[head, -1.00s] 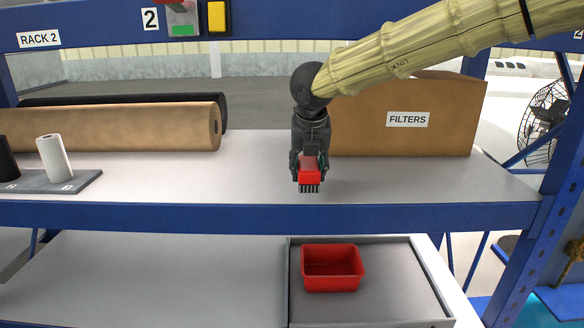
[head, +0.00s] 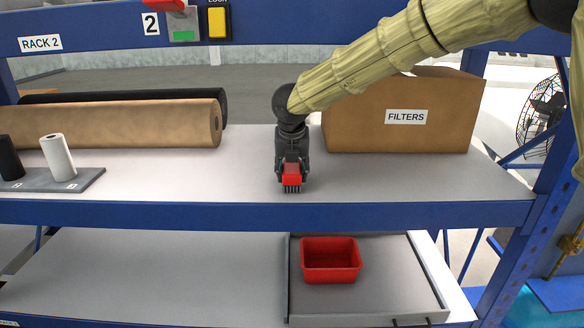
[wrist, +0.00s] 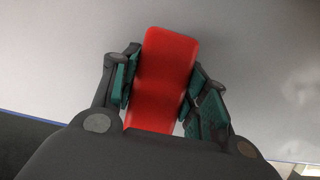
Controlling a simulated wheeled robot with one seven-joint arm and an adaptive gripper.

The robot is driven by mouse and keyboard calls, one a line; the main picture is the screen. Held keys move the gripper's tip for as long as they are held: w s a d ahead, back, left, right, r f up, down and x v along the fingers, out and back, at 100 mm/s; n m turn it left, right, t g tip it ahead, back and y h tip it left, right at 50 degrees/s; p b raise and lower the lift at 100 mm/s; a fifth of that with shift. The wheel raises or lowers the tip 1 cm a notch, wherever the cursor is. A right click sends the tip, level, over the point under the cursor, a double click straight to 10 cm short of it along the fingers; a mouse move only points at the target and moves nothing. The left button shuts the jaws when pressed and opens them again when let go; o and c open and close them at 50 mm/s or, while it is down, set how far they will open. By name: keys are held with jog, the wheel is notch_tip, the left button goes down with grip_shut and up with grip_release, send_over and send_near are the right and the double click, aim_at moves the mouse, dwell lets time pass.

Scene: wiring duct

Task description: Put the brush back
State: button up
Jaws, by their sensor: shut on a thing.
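The brush (head: 291,177) has a red body with dark bristles pointing down. In the wrist view its red body (wrist: 165,75) lies between the two green-padded fingers. My gripper (head: 291,168) is shut on the brush, over the upper shelf near its front edge. I cannot tell how far the bristles are from the shelf surface. A red bin (head: 330,262) sits on a grey tray (head: 400,290) on the lower shelf, below and to the right of my gripper; no contents show in it.
A cardboard box marked FILTERS (head: 405,135) stands right of my gripper. Brown and black rolls (head: 110,123) lie at the left. A grey board (head: 88,181) holds a white cylinder (head: 57,157) and a black one. The blue front beam (head: 240,216) separates the shelves.

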aim_at(292, 167)
jog(key=shift+f, duration=0.1)
jog(key=o, duration=1)
jog(key=shift+b+v, duration=1.05)
jog(key=shift+v, duration=2.85)
